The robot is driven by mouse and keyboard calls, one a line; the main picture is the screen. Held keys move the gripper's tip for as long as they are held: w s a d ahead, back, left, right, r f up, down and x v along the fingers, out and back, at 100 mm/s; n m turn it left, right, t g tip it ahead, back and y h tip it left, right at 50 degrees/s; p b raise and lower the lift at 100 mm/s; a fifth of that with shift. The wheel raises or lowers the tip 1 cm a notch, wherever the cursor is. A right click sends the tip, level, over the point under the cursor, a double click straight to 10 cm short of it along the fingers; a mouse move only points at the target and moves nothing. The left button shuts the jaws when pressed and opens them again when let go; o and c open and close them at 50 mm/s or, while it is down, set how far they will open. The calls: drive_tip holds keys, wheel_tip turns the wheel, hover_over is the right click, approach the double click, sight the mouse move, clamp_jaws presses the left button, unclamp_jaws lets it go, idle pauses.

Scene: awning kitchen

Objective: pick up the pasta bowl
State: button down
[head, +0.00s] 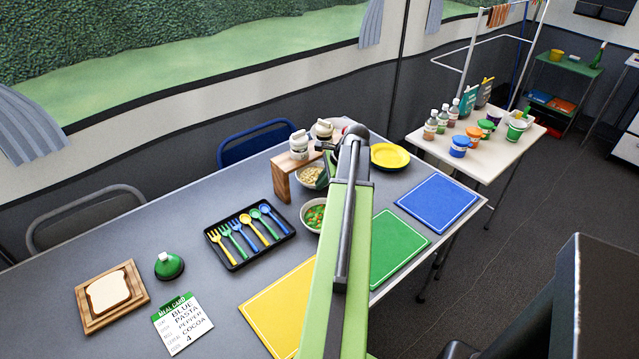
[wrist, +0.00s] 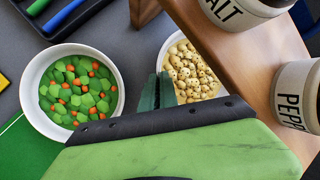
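The pasta bowl (head: 309,176) is a white bowl of pale, speckled pasta beside the wooden riser on the grey table. In the wrist view the pasta bowl (wrist: 190,75) is right of centre, its lower part hidden by my gripper and arm. My gripper (wrist: 160,88) has dark green fingers close together at the bowl's left rim. In the head view my gripper (head: 324,170) is partly hidden behind my arm, by the bowl's right side. I cannot tell whether the fingers are closed on the rim or just over it.
A bowl of green and orange vegetables (wrist: 72,92) stands left of the pasta bowl. The wooden riser (wrist: 225,70) with salt (wrist: 240,12) and pepper (wrist: 297,97) jars is close on the right. A cutlery tray (head: 248,234) and a yellow plate (head: 390,156) are nearby.

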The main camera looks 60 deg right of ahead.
wheel_tip(320, 180, up, 3)
drive_tip(key=shift+s+f+p, duration=0.15)
drive_tip(key=shift+p, duration=0.8)
drive_tip(key=s, duration=0.5)
drive_tip(key=s+d, duration=0.1)
drive_tip(key=s, duration=0.5)
drive_tip(key=s+d, duration=0.1)
drive_tip(key=s, duration=0.5)
drive_tip(key=shift+s+d+f+b, duration=0.15)
drive_tip(key=shift+s+f+b, duration=0.1)
drive_tip(key=shift+f+b, duration=0.1)
